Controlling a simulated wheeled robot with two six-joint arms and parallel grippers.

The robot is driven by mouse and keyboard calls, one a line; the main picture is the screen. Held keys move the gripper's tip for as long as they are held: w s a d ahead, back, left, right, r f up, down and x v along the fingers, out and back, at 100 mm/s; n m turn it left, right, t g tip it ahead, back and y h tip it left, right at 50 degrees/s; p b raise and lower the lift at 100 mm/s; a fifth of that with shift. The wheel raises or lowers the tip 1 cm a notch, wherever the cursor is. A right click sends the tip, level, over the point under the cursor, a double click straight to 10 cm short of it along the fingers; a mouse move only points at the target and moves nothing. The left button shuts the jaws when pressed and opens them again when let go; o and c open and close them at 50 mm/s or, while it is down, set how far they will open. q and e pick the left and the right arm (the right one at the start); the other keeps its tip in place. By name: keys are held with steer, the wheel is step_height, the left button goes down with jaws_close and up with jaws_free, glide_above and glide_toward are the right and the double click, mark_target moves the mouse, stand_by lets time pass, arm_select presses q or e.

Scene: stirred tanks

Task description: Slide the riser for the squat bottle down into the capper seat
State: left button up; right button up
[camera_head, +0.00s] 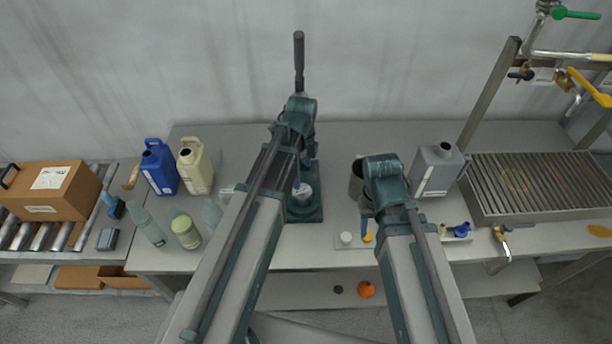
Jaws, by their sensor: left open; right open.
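The capper (314,209) is a dark green stand with a black lever rising at the back, in the middle of the bench. My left arm covers much of it. A pale round piece (304,194) shows at its seat; I cannot tell whether it is the riser. My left gripper (299,188) is over the capper, open, its fingers small and partly hidden. A short, pale green bottle (186,232), probably the squat bottle, stands at the left front of the bench. My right gripper (366,222) is open above a small tray (345,245) near the front edge.
A blue jug (160,168), a cream jug (195,167) and pale bottles stand at left. A grey jug (436,171) and a dark pot (356,180) stand right of the capper. A slatted grate (540,185) is at far right, a cardboard box (50,190) at far left.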

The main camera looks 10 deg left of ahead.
arm_select(q)
steer(key=s+d+n+y, duration=0.1)
steer(key=s+d+n, duration=0.9)
steer(key=s+n, duration=0.4)
steer(key=shift+n, duration=0.7)
steer(key=shift+s+d, duration=0.1)
step_height(320, 180, down, 6)
steer(key=b, duration=0.5)
steer(key=shift+r+b, duration=0.2)
steer(key=shift+b, duration=0.15)
